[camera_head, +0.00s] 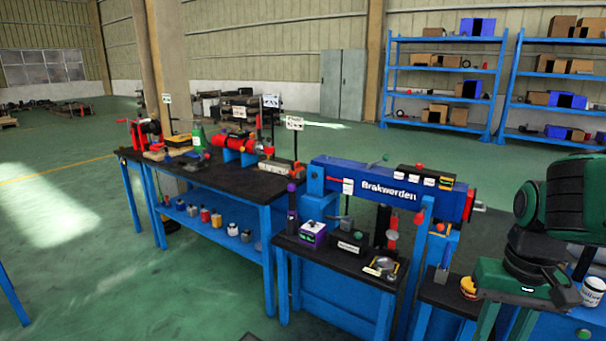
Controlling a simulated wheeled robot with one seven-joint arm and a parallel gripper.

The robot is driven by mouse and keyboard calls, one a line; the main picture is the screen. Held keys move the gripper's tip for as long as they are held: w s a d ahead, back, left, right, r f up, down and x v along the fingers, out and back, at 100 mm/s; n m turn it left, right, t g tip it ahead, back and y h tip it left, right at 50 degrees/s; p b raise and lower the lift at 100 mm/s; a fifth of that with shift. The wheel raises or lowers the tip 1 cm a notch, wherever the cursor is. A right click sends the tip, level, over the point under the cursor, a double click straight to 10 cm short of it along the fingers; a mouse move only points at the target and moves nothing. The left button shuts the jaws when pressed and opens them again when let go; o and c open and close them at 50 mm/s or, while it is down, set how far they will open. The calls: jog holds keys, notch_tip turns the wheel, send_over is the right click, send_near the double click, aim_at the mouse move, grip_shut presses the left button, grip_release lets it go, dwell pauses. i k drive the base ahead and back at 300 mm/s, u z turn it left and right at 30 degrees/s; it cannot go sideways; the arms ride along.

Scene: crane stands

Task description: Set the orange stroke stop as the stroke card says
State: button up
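I cannot pick out the orange stroke stop for certain. A small orange-red part (268,151) shows beside the rail unit (283,166) on the long bench, too small to identify. The large blue machine (340,174) marked "Brakwerden" carries several small labels. Green arm links at the right edge are mine. My gripper is not in view.
The long black-topped bench (222,182) holds a red and blue device (236,143) and a green bottle (198,138). A nearer black bench (306,254) holds a purple box (313,234). Blue shelves (446,82) stand behind. Green floor at left is mostly clear.

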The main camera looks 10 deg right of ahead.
aim_at(296, 166)
jog(key=z, duration=0.05)
jog(key=i, duration=1)
jog(key=u, duration=0.05)
